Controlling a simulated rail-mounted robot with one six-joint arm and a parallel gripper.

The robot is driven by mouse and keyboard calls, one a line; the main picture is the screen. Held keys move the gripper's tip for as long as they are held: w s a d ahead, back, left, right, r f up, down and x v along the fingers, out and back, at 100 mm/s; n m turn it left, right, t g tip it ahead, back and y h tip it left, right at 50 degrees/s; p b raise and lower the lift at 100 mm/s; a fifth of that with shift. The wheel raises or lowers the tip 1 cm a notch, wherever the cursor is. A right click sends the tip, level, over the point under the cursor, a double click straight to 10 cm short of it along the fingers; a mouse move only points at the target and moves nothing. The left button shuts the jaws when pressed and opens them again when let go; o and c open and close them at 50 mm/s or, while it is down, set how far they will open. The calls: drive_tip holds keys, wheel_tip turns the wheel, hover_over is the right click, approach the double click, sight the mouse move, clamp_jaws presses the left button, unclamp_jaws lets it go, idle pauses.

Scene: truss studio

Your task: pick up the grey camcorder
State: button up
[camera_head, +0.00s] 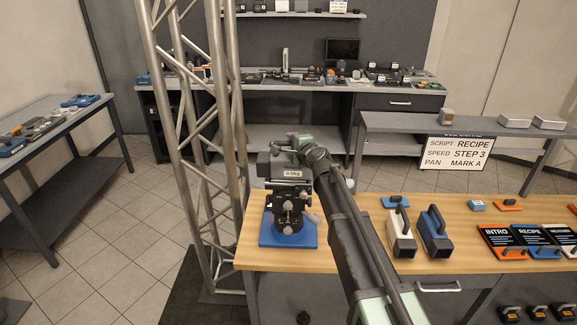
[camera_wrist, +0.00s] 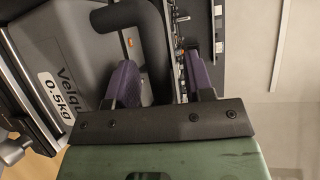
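A dark grey camcorder (camera_head: 265,166) sits on top of a black pan head at the table's left end. A white 0.5kg label shows on or just beside it. In the wrist view, a grey body (camera_wrist: 75,50) with a white 0.5kg label fills the left side, and a black curved handle (camera_wrist: 157,50) rises from it. My gripper (camera_head: 296,143) is at the top of the camcorder. In the wrist view my gripper (camera_wrist: 163,82) has its purple fingers on either side of the handle. A gap shows between the handle and the right finger. Whether the left finger touches it is unclear.
The pan head stands on a blue base plate (camera_head: 287,233). A light-fronted camcorder (camera_head: 402,233) and a blue one (camera_head: 434,232) stand right of my arm on the wooden table (camera_head: 370,260). Label cards (camera_head: 505,240) lie farther right. A metal truss (camera_head: 205,130) rises close on the left.

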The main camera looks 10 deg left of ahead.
clamp_jaws()
drive_tip(key=shift+r, duration=0.1)
idle(0.3)
